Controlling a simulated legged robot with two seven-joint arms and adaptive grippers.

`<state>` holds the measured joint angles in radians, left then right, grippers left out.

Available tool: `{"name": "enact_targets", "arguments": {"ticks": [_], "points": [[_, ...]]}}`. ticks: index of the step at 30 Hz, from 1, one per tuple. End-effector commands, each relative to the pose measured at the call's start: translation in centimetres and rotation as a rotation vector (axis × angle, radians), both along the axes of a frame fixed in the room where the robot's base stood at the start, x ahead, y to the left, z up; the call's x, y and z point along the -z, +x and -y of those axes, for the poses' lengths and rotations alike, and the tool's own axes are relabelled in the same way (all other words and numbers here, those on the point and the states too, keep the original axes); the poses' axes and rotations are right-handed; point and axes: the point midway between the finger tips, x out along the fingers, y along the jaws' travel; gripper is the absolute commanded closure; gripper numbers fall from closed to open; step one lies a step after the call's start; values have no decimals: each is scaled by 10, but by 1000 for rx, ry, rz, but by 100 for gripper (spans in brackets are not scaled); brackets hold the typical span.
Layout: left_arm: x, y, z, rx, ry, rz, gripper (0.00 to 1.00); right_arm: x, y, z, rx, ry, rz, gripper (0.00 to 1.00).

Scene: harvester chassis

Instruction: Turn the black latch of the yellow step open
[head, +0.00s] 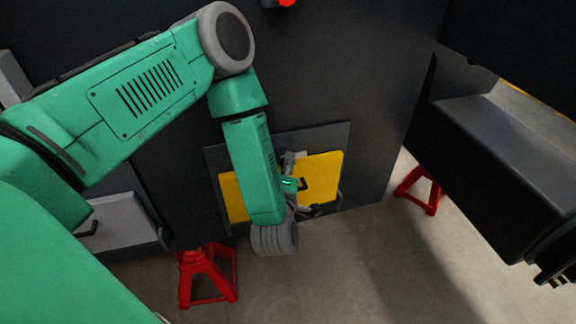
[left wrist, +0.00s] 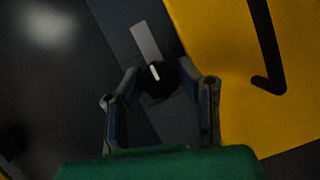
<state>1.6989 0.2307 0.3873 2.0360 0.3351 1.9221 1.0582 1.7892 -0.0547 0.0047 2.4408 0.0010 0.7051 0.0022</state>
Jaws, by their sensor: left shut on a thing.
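The yellow step (head: 322,170) is set in a dark panel low on the chassis, partly hidden behind my left forearm. A bent black handle lies on its yellow face and also shows in the left wrist view, where the yellow step (left wrist: 222,95) fills the right side. The black latch (left wrist: 158,86) is a round knob with a white mark, on the dark strip beside the yellow. My left gripper (left wrist: 160,78) is shut on the latch, one finger on each side. In the head view, my arm hides the latch. My right gripper is out of view.
A large dark chassis wall (head: 330,70) stands behind the step. A black box-like part (head: 490,150) juts out at the right. Red stands (head: 207,277) and (head: 421,190) are on the grey floor (head: 330,270), which is clear between them.

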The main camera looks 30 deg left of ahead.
Motion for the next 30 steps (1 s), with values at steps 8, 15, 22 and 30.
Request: {"name": "enact_targets", "arguments": {"ticks": [8,15,22,30], "points": [[4,-3,0,0,-1,-13,55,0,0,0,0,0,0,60],[2,-2,0,0,-1,-8,49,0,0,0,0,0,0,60],[2,-10,5,1,-1,-8,49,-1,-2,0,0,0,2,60],[-1,-41,26,13,-2,-15,49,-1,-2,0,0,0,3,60]]}}
